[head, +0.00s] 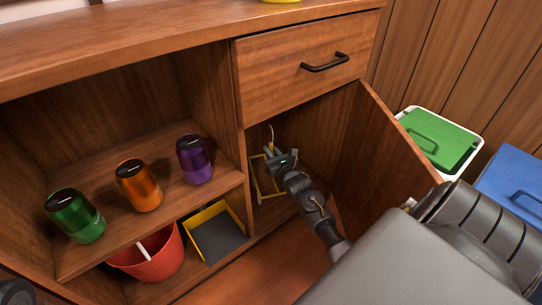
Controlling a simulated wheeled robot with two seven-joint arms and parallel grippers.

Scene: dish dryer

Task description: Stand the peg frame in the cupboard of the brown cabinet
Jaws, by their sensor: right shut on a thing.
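The brown cabinet (222,95) fills the view, with its lower right cupboard open and the cupboard door (388,150) swung out to the right. A yellow peg frame (255,180) is inside the cupboard opening, near its left wall. A thin hooked piece of it shows above my gripper. My right gripper (272,154) reaches into the cupboard and is shut on the peg frame at its upper part. The gripper and forearm hide part of the frame. I cannot tell whether its foot touches the cupboard floor. My left gripper is not in view.
Green (78,216), orange (139,186) and purple (194,159) canisters stand on the left shelf. Below are a red bucket (160,262) and a yellow-and-grey dustpan or tray (217,234). A drawer (300,75) is shut above the cupboard. Green (440,140) and blue (515,185) lidded bins stand right of the door.

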